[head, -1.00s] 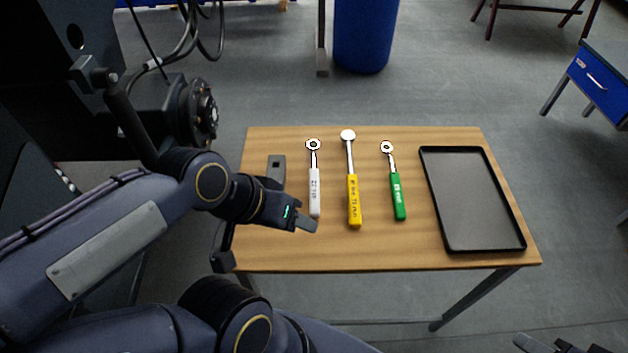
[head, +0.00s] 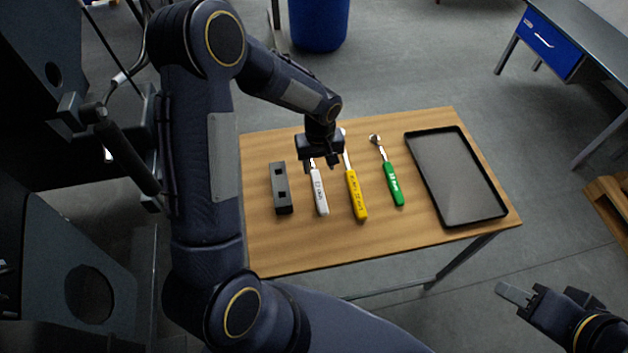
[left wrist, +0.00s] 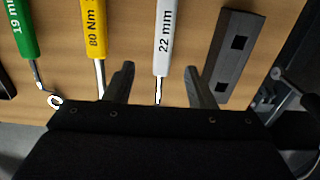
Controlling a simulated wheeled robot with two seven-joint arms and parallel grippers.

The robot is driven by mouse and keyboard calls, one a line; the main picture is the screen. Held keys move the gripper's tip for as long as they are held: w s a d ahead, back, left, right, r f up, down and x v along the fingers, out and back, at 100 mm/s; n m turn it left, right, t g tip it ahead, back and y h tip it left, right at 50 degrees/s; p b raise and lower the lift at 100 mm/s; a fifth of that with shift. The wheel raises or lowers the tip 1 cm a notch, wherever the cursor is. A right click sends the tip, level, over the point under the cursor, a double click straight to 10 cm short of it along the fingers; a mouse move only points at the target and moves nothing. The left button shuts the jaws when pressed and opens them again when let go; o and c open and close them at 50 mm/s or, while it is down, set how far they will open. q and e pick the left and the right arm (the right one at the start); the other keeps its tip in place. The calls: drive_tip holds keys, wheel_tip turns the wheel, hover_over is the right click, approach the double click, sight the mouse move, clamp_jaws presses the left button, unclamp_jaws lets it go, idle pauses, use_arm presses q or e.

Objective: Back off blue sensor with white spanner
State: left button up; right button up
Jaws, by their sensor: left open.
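The white spanner (head: 319,194), marked 22 mm, lies on the wooden table, its head hidden under my left gripper. My left gripper (head: 322,165) is open and points down over the spanner's upper end. In the left wrist view the white spanner (left wrist: 164,42) runs between the two spread fingers of my left gripper (left wrist: 160,78), with a gap on each side. It is not held. My right gripper (head: 522,300) is at the lower right, away from the table, and its jaw gap is unclear. I cannot make out a blue sensor in either view.
A yellow tool (head: 356,195) and a green spanner (head: 393,185) lie right of the white one. A dark block with square holes (head: 281,188) lies to its left. An empty black tray (head: 455,180) is on the right. Dark machinery (head: 50,60) stands at left.

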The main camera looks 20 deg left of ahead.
sight(318, 183)
use_arm(q)
wheel_tip(318, 183, down, 2)
drive_tip(key=shift+f+b, duration=0.25)
drive_tip(key=shift+b, duration=0.35)
drive_tip(key=f, duration=0.1)
drive_tip(key=f+b, duration=0.2)
drive_tip(key=f, duration=0.1)
drive_tip(key=shift+s+f, duration=0.1)
drive_tip(key=shift+s, duration=0.25)
drive_tip(key=shift+w+f, duration=0.1)
drive_tip(key=shift+f, duration=0.35)
drive_tip(key=shift+r, duration=0.1)
clamp_jaws()
